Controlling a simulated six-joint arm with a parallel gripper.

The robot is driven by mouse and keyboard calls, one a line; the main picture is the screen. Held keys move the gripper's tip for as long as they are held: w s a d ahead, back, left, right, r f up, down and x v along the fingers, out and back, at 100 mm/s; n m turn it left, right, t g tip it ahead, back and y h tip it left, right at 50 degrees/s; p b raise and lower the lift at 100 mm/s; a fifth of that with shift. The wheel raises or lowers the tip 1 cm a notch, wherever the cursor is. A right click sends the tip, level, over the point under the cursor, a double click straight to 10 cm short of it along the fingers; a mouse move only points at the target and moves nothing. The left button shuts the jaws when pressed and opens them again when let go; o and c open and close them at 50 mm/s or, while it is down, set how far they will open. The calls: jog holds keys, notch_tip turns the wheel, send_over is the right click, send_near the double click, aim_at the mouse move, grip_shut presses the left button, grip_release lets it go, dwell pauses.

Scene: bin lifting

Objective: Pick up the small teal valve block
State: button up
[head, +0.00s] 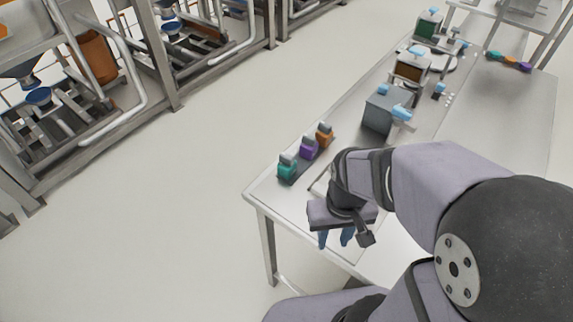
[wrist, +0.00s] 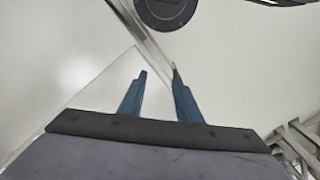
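The small teal valve block (head: 288,168) stands upright with a grey top near the left corner of the white table. It is the front one in a short row, with a purple block and an orange block behind it. My gripper (head: 336,240) is to the right of and nearer than the teal block, over the table's front edge, clearly apart from it. In the wrist view its two blue fingers (wrist: 157,80) stand apart with nothing between them. The teal block does not show in the wrist view.
The purple block (head: 308,147) and orange block (head: 324,134) stand close behind the teal one. A grey box (head: 379,112) with light blue parts and other machines stand farther back on the table (head: 262,188). Floor lies open to the left.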

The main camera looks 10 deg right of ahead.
dwell(0.4)
jog(key=o, duration=0.7)
jog(key=shift+c, duration=0.2)
jog(key=shift+w+r+n, duration=0.25)
jog(key=shift+w+n, duration=0.25)
jog(key=w+a+r+n+p, duration=0.1)
jog(key=w+r+n, duration=0.1)
jog(key=w+n, duration=0.4)
jog(key=w+a+r+n+p, duration=0.1)
jog(key=w+a+n+p, duration=0.1)
jog(key=w+n, duration=0.4)
jog(key=n+p, duration=0.2)
jog(key=n, duration=1.1)
send_near(287, 156)
jog(key=f, duration=0.2)
jog(key=s+f, duration=0.1)
jog(key=f, duration=0.2)
jog(key=shift+s+d+f, duration=0.15)
jog(key=shift+d+f, duration=0.15)
jog(key=shift+f, duration=0.05)
jog(key=shift+w+a+f+n, duration=0.1)
jog(key=shift+w+a+n, duration=0.2)
jog(key=shift+w+n, duration=0.45)
jog(key=shift+s+f+p, duration=0.15)
jog(key=shift+f+p, duration=1.05)
jog(key=shift+f, duration=0.4)
jog(key=shift+f+p, duration=0.85)
jog(key=shift+f, duration=1.25)
